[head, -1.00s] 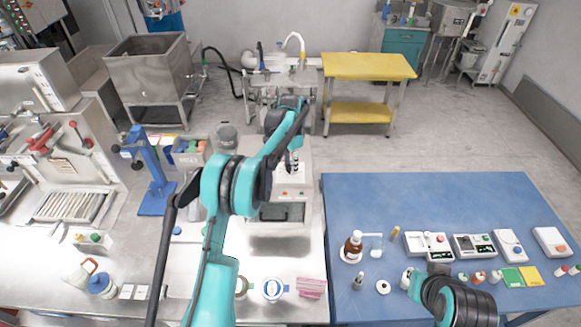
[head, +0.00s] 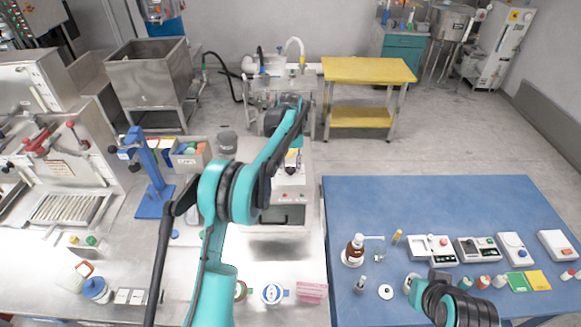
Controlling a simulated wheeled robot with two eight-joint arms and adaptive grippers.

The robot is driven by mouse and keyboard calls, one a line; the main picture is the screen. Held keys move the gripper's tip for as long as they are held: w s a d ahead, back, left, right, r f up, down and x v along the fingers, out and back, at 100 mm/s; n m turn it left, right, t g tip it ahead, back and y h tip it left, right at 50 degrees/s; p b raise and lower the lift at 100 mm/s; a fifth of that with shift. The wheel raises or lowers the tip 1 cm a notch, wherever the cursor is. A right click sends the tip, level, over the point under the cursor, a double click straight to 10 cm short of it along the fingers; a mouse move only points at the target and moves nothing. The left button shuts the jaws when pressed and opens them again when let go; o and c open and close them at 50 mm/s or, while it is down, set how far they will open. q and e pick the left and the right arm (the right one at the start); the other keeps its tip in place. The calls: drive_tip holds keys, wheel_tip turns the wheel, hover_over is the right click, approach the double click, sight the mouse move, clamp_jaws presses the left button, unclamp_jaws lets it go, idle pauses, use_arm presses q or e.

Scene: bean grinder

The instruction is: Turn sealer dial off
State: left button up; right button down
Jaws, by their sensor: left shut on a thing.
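The sealer (head: 262,185) appears to be the pale grey machine on the steel counter, with small red buttons (head: 284,195) on its front and a dark recess below. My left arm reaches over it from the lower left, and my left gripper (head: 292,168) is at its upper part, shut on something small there. The arm and gripper cover that part, so the dial and its setting cannot be made out. My right arm is at the front of the blue table, apart from the sealer; its fingers cannot be made out.
A blue press (head: 153,180) and a bin of packets (head: 187,160) stand left of the sealer. A tape roll (head: 272,293) and a pink pack (head: 312,292) lie in front. The blue table (head: 430,200) holds a brown bottle (head: 356,245) and several small devices; its back half is clear.

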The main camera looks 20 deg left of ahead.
sight(290, 169)
use_arm(q)
drive_tip(key=n, duration=0.4)
drive_tip(key=shift+n, duration=0.3)
drive_tip(key=n+b, duration=0.1)
drive_tip(key=n, duration=0.3)
drive_tip(key=shift+n, duration=0.3)
drive_tip(key=n, duration=0.4)
drive_tip(key=shift+n, duration=0.3)
drive_tip(key=n, duration=0.4)
drive_tip(key=shift+r+n, duration=0.1)
drive_tip(key=shift+n, duration=0.2)
drive_tip(key=o, duration=1.2)
drive_tip(key=shift+c, duration=0.2)
wheel_tip(290, 169, up, 12)
